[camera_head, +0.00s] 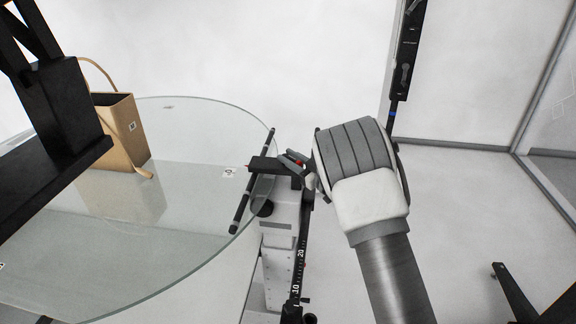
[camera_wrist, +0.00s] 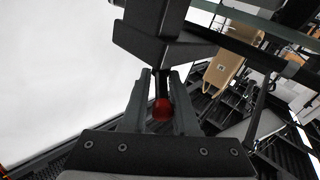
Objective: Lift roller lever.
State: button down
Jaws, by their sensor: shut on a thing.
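The roller lever shows in the head view at the right edge of the glass turntable (camera_head: 180,262). Its long thin black roller (camera_head: 239,206) lies along the glass rim, and a dark block (camera_head: 266,164) is beside it. My gripper (camera_head: 292,160) reaches this mechanism from the right, with a small red part between its fingers. In the wrist view, my gripper (camera_wrist: 161,80) has both fingers shut around the lever's dark stem, with a red ball (camera_wrist: 162,110) between them. A black block (camera_wrist: 165,38) lies just past the fingertips. The exact contact is partly hidden.
A tan bag (camera_head: 122,130) with handles stands on the glass; it also shows in the wrist view (camera_wrist: 222,68). A column with a numbered scale (camera_head: 298,262) stands below the mechanism. A black upright post (camera_head: 406,50) is at the back right.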

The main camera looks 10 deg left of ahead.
jog(key=n+g, duration=0.1)
jog(key=n+g+y, duration=0.1)
jog(key=g+y+b, duration=0.1)
jog(key=shift+w+d+n+g, duration=0.3)
jog(key=shift+n+g, duration=0.1)
jog(key=shift+w+n+g+y+b, duration=0.15)
jog(key=shift+n+g+y+b, duration=0.25)
jog(key=shift+n+g, duration=0.85)
jog(key=shift+w+n+g+y+b, duration=0.1)
jog(key=shift+n+g+y+b, duration=0.45)
jog(key=shift+g, duration=1.1)
jog(key=shift+a+n+g+h, duration=0.1)
jog(key=shift+n+g+h, duration=0.15)
jog(key=shift+n+g, duration=0.2)
jog(key=c, duration=0.8)
grip_release()
jog(key=shift+c, duration=0.2)
jog(key=d, duration=1.7)
jog(key=shift+d, duration=0.25)
jog(key=shift+s+a, duration=0.1)
